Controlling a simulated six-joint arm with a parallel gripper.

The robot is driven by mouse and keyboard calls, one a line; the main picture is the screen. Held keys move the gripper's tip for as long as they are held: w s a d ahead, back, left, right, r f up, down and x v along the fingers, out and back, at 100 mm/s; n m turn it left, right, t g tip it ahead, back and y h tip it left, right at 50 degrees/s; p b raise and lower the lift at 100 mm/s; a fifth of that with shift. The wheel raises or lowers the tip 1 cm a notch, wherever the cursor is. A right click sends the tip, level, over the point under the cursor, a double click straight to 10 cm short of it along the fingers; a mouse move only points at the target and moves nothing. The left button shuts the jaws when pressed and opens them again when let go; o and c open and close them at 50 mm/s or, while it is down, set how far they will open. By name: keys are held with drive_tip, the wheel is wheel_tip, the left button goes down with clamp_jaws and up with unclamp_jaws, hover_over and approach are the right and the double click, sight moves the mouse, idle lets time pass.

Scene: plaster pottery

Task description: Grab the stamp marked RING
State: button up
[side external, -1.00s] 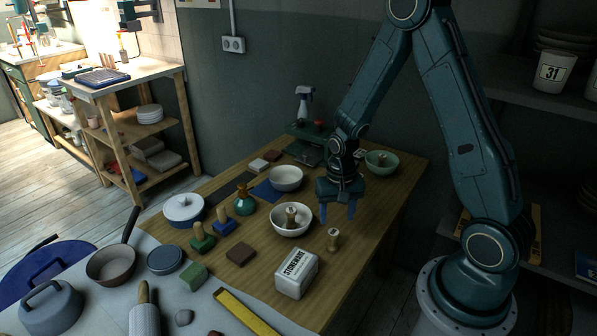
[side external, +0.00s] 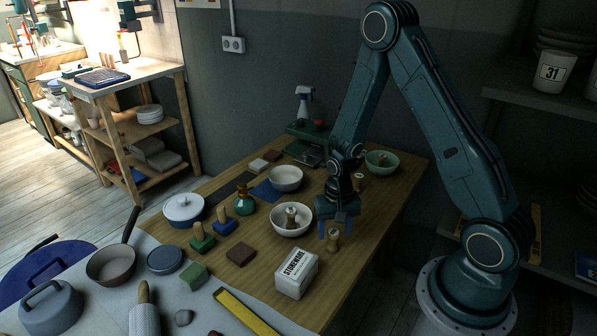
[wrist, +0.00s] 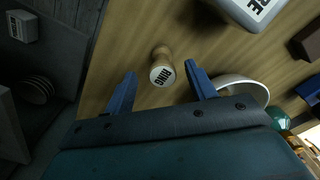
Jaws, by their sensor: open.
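The stamp marked RING (wrist: 162,68) stands on the table in the wrist view, its light round top with dark letters facing the camera. In the side view the same small wooden stamp (side external: 333,241) stands between the white bowl and the table's right edge. My gripper (side external: 337,229) is just above it, pointing down. In the wrist view my gripper (wrist: 162,84) has its two blue fingers apart, with the stamp between their lines and a little beyond the tips. The jaws are open and hold nothing.
A white bowl (side external: 276,228) with a similar wooden stamp (side external: 291,216) in it stands to the left. A STONEWARE block (side external: 296,274) is in front. Another wooden stamp (side external: 358,183) stands behind my gripper, near a green bowl (side external: 390,163). Bare wood lies around the RING stamp.

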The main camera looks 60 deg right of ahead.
sight(334, 232)
drive_tip(key=shift+w+f, duration=0.15)
drive_tip(key=shift+f, duration=2)
drive_tip(key=shift+c, duration=0.3)
drive_tip(key=c, duration=1)
